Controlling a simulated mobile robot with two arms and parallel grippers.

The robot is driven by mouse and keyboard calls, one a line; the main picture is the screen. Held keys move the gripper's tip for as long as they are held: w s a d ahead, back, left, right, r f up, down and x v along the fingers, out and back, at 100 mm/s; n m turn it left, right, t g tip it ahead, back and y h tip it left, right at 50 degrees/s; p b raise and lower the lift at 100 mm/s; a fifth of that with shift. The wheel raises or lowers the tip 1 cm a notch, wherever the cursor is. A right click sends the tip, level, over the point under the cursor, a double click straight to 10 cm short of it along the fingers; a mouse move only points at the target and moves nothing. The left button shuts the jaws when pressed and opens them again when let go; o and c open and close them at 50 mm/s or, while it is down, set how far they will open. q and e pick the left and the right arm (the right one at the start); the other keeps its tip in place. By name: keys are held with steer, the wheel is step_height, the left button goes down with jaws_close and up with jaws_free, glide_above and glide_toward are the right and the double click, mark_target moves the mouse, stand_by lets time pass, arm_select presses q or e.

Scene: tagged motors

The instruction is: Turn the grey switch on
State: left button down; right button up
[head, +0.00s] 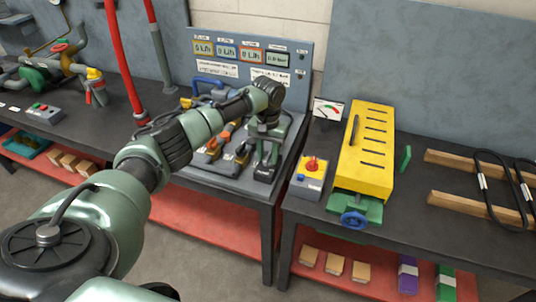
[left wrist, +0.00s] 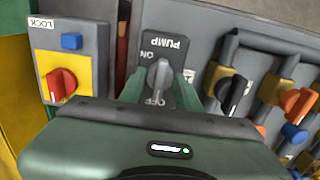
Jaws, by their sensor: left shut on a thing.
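The grey switch (left wrist: 159,76) shows in the left wrist view, a grey knob on a dark plate marked PUMP, with OFF at its lower side. In the head view its dark base (head: 264,174) is at the right front corner of the sloping panel; the knob is mostly hidden there. My left gripper (head: 267,152) comes down over it from above. In the left wrist view its green fingers (left wrist: 158,90) stand on both sides of the knob, shut on it. The knob lies roughly upright in that picture; its exact setting I cannot tell. My right gripper is not in view.
A LOCK box (left wrist: 70,66) with a red knob and blue button is close beside the switch. Orange and black levers (left wrist: 295,104) stand on the other side. A yellow slotted box (head: 365,150) stands on the right bench.

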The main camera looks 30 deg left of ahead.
arm_select(q)
steer(key=m+p, duration=0.2)
steer(key=shift+r+m, duration=0.1)
steer(key=shift+m, duration=0.3)
steer(key=m+p, duration=0.1)
steer(key=m, duration=0.3)
steer(key=m+p, duration=0.1)
steer(key=m, duration=0.4)
steer(key=shift+m, duration=0.4)
steer(key=m, duration=0.4)
steer(key=shift+m, duration=0.8)
steer(key=c, duration=1)
jaws_free()
